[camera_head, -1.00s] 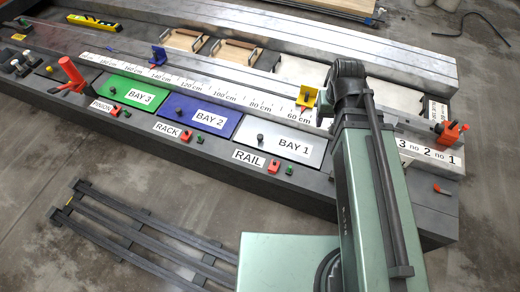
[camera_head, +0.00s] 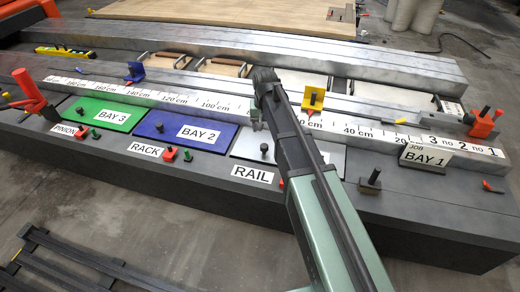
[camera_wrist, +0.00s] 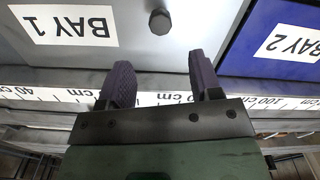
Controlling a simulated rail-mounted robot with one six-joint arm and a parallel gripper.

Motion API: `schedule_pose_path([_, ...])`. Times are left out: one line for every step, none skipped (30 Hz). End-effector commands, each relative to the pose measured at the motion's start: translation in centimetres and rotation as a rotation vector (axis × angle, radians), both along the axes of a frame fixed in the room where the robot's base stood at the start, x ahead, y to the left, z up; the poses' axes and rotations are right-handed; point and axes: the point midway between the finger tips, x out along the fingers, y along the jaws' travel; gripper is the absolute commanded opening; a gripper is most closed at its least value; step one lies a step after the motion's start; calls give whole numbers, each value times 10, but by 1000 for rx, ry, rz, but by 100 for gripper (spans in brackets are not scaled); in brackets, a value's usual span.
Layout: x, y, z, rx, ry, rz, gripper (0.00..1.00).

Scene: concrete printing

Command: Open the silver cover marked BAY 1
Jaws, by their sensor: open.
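The silver cover marked BAY 1 (camera_head: 246,141) lies flat and closed in the bench top; my arm hides part of it in the head view. In the wrist view the silver cover (camera_wrist: 120,55) fills the upper middle, with its BAY 1 label at left and a dark knob (camera_wrist: 160,21) at the top. The knob (camera_head: 264,149) also shows beside my arm in the head view. My gripper (camera_wrist: 161,68) is open and empty, its two purple fingers apart. The fingers appear over the cover's edge by the cm scale, apart from the knob.
The blue BAY 2 cover (camera_head: 180,131) and green BAY 3 cover (camera_head: 104,112) lie to the left. A yellow stop (camera_head: 313,100) stands on the cm scale behind. A JOB BAY 1 sign (camera_head: 426,158) and a dark handled block (camera_head: 370,182) are to the right. Red and green pegs line the front.

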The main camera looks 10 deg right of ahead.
Motion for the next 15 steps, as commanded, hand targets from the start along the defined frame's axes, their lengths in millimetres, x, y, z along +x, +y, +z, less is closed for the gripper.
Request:
schedule_pose_path([0,0,-19,0,0,0,58])
schedule_pose_path([0,0,-25,0,0,1,58])
schedule_pose_path([0,0,-35,0,0,1,58])
schedule_pose_path([0,0,-43,0,0,1,58])
schedule_pose_path([0,0,-50,0,0,1,58])
schedule_pose_path([0,0,-60,0,0,1,58])
schedule_pose_path([0,0,-67,0,0,1,58])
schedule_pose_path([0,0,-74,0,0,1,58])
schedule_pose_path([0,0,-82,0,0,1,58])
schedule_pose_path([0,0,-87,0,0,1,58])
schedule_pose_path([0,0,-91,0,0,1,58])
schedule_pose_path([0,0,-95,0,0,1,58])
schedule_pose_path([0,0,-96,0,0,1,58])
schedule_pose_path([0,0,-97,0,0,1,58])
schedule_pose_path([0,0,-98,0,0,1,58])
